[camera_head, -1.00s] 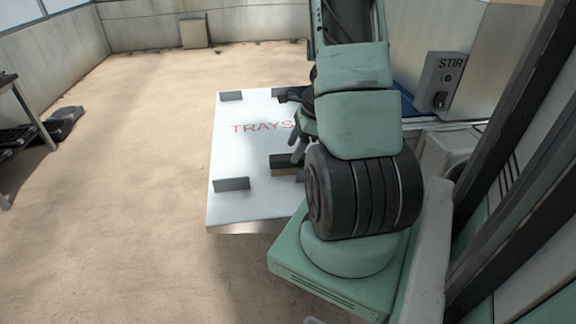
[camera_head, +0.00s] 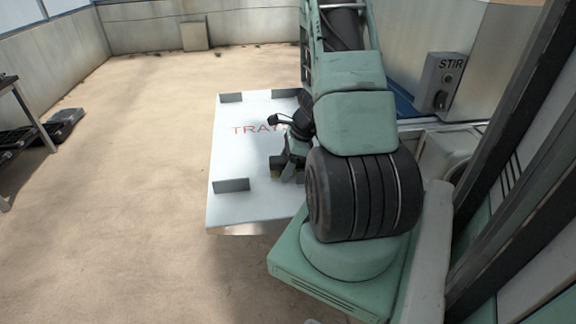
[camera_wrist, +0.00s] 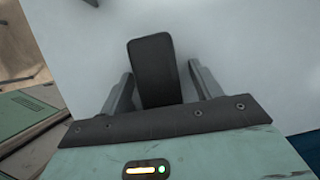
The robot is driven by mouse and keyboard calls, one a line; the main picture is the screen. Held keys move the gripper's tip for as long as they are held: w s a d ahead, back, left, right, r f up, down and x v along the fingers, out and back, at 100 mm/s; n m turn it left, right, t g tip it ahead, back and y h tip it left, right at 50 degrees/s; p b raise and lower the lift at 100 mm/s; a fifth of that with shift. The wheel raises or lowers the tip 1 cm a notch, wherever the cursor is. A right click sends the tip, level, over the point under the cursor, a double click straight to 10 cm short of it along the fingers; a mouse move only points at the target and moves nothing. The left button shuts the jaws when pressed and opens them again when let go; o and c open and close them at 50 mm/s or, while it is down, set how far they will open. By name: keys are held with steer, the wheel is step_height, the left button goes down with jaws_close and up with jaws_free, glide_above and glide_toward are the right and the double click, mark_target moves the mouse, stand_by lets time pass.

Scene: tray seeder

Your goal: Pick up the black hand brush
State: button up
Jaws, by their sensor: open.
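The black hand brush (camera_wrist: 153,58) lies on the white tray board marked TRAYS (camera_head: 232,205). In the wrist view its dark, rounded block stands between the two fingers of my gripper (camera_wrist: 160,70), with a visible gap on each side, wider on the right. In the head view only the left end of the brush (camera_head: 275,163) shows, with a tan strip under it; my gripper (camera_head: 287,168) hides the rest. My gripper is open, low over the board around the brush, and holds nothing.
Upright grey tabs (camera_head: 231,185) stand near the board's corners. A grey STIR switch box (camera_head: 443,82) is on the machine to the right. Black trays (camera_head: 62,124) lie by a rack at the far left. Sandy floor is clear left of the board.

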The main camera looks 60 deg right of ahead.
steer(key=shift+f+b, duration=0.25)
steer(key=shift+b, duration=0.05)
steer(key=c, duration=1.1)
steer(key=shift+r+p, duration=0.5)
steer(key=shift+r, duration=0.15)
step_height(320, 180, up, 9)
steer(key=shift+r+p, duration=0.1)
steer(key=shift+p, duration=0.6)
steer(key=shift+o, duration=0.7)
